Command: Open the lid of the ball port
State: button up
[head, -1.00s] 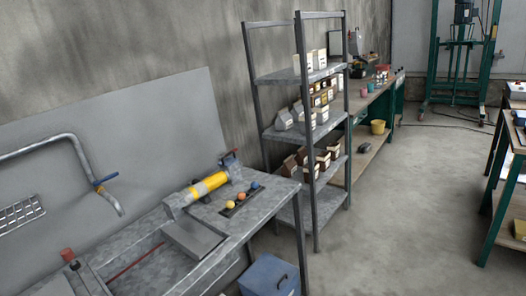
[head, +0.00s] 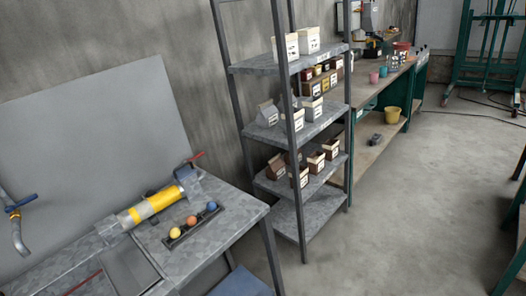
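A grey metal device with a yellow band (head: 152,205) lies on the metal bench (head: 225,228) at the lower left. A red lever (head: 197,156) sticks up at its far end. It looks like the body that holds the ball port, but I cannot make out the lid or whether it is open. In front of it, a dark narrow rack holds a yellow ball (head: 175,232), an orange ball (head: 191,221) and a blue ball (head: 212,206). My gripper is not in view.
A metal shelf unit (head: 288,60) with several cartons stands right of the bench. A pipe with a blue-handled tap (head: 18,228) is at the left edge. A blue box (head: 240,281) is under the bench. A long workbench (head: 375,92) stands behind. The concrete floor (head: 425,185) at right is mostly clear.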

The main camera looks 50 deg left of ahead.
aim_at(187, 171)
jog(key=i, duration=2.15)
jog(key=u, duration=2.95)
jog(key=i, duration=1)
